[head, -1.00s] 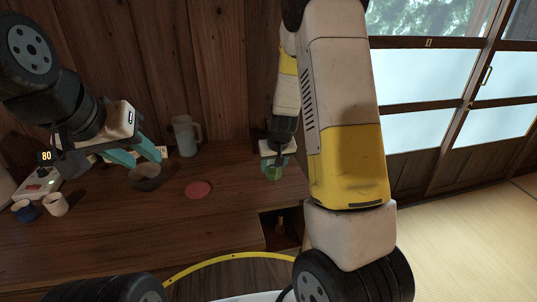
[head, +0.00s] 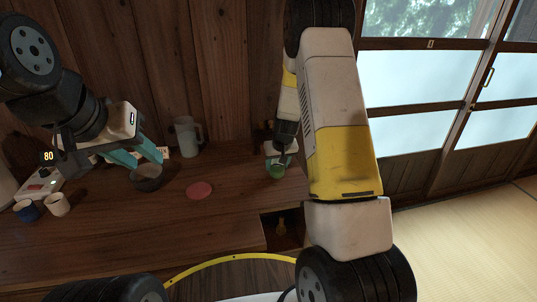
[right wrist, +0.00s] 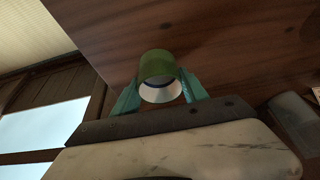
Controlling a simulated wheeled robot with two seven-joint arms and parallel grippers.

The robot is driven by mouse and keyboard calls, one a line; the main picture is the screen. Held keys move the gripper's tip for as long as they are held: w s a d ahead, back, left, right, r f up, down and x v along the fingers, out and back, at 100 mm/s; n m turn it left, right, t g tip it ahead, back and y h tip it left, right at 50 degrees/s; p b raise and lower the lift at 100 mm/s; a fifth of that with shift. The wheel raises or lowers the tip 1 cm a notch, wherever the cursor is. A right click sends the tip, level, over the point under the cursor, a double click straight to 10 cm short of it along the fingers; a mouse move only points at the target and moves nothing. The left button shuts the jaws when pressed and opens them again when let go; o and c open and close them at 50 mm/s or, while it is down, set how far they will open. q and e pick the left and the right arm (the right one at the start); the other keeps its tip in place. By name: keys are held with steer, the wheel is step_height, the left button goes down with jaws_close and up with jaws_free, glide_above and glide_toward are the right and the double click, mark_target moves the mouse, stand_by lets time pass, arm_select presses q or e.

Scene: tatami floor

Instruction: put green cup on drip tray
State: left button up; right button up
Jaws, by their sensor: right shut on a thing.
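The green cup (head: 276,171) is at the right end of the wooden counter in the head view. My right gripper (head: 281,160) is shut on it. In the right wrist view the green cup (right wrist: 158,70), with a pale inside, sits between the teal fingers of my right gripper (right wrist: 158,92). I cannot tell whether it touches the counter. My left gripper (head: 141,158) is at the left, its teal fingers apart beside a dark bowl (head: 147,178). A flat round red disc (head: 199,190) lies on the counter between the grippers; I cannot tell whether it is the drip tray.
A clear pitcher (head: 187,136) stands at the back by the wooden wall. A white cup (head: 57,204) and a dark blue cup (head: 27,210) stand at the left, near a device (head: 40,185) below a display reading 80. The counter front is clear.

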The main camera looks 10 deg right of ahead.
steer(key=shift+f, duration=0.2)
steer(key=o, duration=1.4)
steer(key=shift+r, duration=0.1)
